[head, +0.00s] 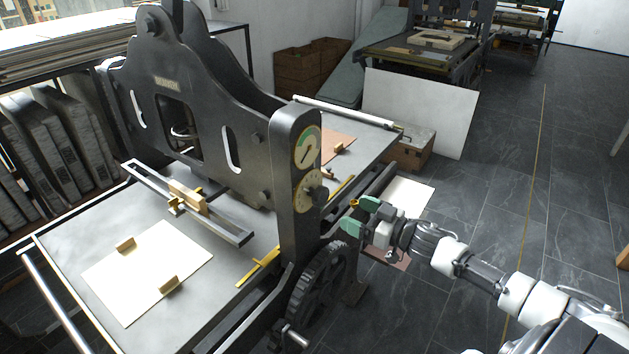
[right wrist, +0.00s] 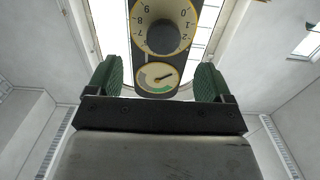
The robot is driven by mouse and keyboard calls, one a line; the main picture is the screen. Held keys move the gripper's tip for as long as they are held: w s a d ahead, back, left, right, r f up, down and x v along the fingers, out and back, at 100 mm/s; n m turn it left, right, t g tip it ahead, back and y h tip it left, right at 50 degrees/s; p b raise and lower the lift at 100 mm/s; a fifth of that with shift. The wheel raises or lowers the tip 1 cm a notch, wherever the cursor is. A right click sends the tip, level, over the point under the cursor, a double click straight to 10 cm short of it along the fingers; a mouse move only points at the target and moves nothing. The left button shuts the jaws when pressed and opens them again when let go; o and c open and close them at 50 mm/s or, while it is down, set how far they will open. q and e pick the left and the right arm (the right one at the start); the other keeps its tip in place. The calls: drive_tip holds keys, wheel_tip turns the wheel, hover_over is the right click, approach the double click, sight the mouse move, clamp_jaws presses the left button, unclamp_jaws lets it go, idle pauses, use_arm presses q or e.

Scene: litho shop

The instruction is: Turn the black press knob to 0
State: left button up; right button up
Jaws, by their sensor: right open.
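The black press knob (head: 319,195) sits on a cream numbered dial (head: 304,196) on the press's dark upright post (head: 296,229). In the right wrist view the knob (right wrist: 163,37) is near the top, surrounded by the dial's upside-down numbers. I cannot tell which number it is set to. A round gauge (right wrist: 156,79) with a green band and a needle is on the same post. My right gripper (head: 360,215) is open and empty, right of the knob and apart from it. Its two green fingers (right wrist: 158,80) stand wide apart. My left gripper is not in view.
The press's large black gear wheel (head: 322,284) is below the post, left of my right gripper. The press bed (head: 74,237) holds a cream sheet (head: 140,282). A white panel (head: 418,110) leans behind. The tiled floor (head: 500,180) at right is mostly clear.

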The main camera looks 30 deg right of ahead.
sight(324, 199)
drive_tip(key=x, duration=0.3)
drive_tip(key=p+x, duration=0.1)
drive_tip(key=x, duration=0.5)
drive_tip(key=shift+a+r+p, duration=0.3)
drive_tip(key=shift+r, duration=0.05)
drive_tip(key=shift+w+a+f, duration=0.15)
drive_tip(key=shift+w+a, duration=0.1)
drive_tip(key=shift+w, duration=0.3)
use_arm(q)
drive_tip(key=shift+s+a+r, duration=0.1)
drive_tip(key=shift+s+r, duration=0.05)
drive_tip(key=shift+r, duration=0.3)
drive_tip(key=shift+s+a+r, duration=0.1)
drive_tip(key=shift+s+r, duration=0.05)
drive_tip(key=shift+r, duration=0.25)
use_arm(e)
drive_tip(key=shift+c, duration=0.2)
drive_tip(key=c, duration=0.9)
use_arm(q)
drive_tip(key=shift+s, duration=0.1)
